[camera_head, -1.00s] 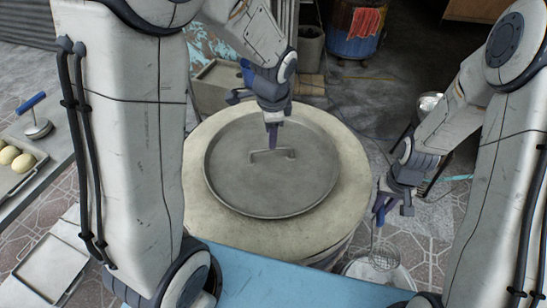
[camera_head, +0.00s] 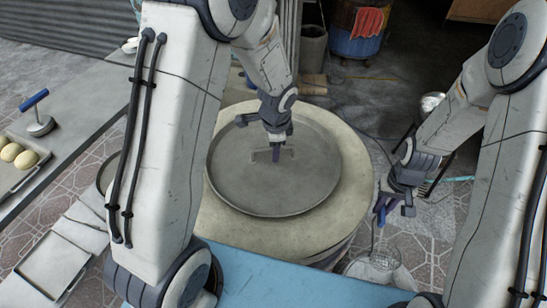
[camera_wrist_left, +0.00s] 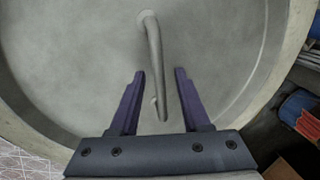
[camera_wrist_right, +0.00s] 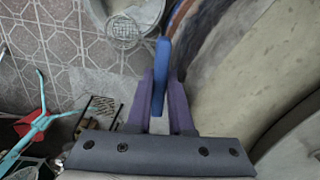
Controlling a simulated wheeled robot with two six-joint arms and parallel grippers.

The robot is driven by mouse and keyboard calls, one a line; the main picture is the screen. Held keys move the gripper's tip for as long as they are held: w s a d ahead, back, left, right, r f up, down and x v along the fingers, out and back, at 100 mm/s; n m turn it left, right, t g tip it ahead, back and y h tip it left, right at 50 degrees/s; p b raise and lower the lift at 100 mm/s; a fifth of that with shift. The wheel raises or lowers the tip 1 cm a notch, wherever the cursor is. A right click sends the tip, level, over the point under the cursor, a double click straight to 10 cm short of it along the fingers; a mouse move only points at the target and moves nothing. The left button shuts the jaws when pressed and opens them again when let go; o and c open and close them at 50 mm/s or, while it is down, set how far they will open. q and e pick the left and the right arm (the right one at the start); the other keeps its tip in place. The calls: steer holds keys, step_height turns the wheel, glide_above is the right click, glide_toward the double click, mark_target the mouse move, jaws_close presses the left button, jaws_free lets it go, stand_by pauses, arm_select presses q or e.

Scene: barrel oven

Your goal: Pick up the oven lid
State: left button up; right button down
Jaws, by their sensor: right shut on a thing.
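The oven lid (camera_head: 240,185) is a round grey metal disc with a raised rim, lying flat on the barrel oven's pale top (camera_head: 345,190). Its bar handle (camera_head: 260,156) stands up near the middle. My left gripper (camera_head: 277,155) is over the lid at the handle. In the left wrist view the handle (camera_wrist_left: 155,65) runs between my left gripper's fingers (camera_wrist_left: 157,95), which are open with a gap on each side. My right gripper (camera_head: 382,212) is off the oven's right side, shut on a blue-handled tool (camera_wrist_right: 161,75).
A blue table edge (camera_head: 270,278) lies in front of the oven. A wire strainer (camera_wrist_right: 124,30) in a metal bowl is below my right gripper. Dough balls on a tray (camera_head: 42,168) and a blue-handled press (camera_head: 37,115) are at left. A blue barrel (camera_head: 357,45) stands behind.

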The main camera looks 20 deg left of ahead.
arm_select(q)
jaws_close()
steer(key=shift+r, duration=0.1)
stand_by(1.1)
